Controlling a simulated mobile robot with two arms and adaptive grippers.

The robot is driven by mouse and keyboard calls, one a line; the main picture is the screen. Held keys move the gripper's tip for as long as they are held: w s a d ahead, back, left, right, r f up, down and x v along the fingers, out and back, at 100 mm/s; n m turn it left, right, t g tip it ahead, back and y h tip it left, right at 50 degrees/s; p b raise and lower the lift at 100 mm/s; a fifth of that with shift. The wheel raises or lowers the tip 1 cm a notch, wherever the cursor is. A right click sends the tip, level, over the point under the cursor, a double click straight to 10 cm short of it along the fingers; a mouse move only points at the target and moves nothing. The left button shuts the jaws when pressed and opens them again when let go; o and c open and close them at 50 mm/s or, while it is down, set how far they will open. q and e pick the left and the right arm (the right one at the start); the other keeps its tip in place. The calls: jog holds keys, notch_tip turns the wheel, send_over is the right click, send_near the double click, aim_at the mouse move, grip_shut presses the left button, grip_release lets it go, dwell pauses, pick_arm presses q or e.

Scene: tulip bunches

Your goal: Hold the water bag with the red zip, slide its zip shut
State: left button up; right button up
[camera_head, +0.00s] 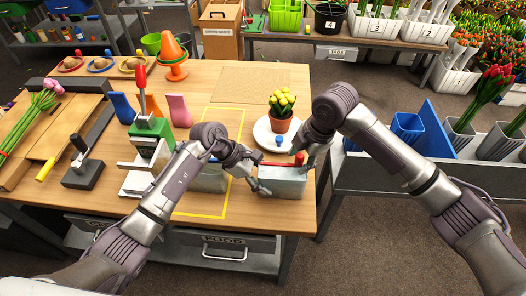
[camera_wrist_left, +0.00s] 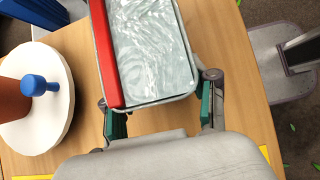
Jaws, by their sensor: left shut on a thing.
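The water bag with the red zip (camera_head: 283,182) stands on the table near its right front edge. In the left wrist view its clear, water-filled body (camera_wrist_left: 155,50) shows, with the red zip (camera_wrist_left: 105,55) along its left edge. A red slider (camera_head: 299,158) stands up at the right end of the zip in the head view. My left gripper (camera_head: 257,172) is shut on the bag's left end; its green-padded fingers (camera_wrist_left: 165,115) are on either side of it. My right gripper (camera_head: 312,160) is beside the slider at the right end; its fingertips are partly hidden and contact is unclear.
A white plate (camera_head: 262,138) with a potted yellow plant (camera_head: 281,110) and a blue knob (camera_head: 279,142) is just behind the bag. Another bag (camera_head: 208,180) stands left, partly behind my left arm. A green-and-white stand (camera_head: 150,150) is farther left. The table's front edge is close.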

jog(key=shift+r, duration=0.1)
jog(key=shift+w+a+r+v, duration=0.15)
jog(key=shift+a+v, duration=0.1)
jog(key=shift+v, duration=0.9)
jog(key=shift+w+a+v, duration=0.1)
jog(key=shift+a+v, duration=0.1)
jog(key=shift+v, duration=0.9)
jog(key=shift+w+a+r+v, duration=0.15)
jog(key=shift+a+v, duration=0.1)
jog(key=shift+v, duration=0.9)
jog(key=shift+f, duration=0.1)
pick_arm(q)
jog(key=o, duration=1.2)
jog(key=shift+c, duration=0.2)
jog(key=shift+a+r, duration=0.1)
jog(key=shift+a, duration=0.05)
jog(key=v, duration=1.1)
jog(key=shift+a+r, duration=0.2)
jog(key=shift+r, duration=0.2)
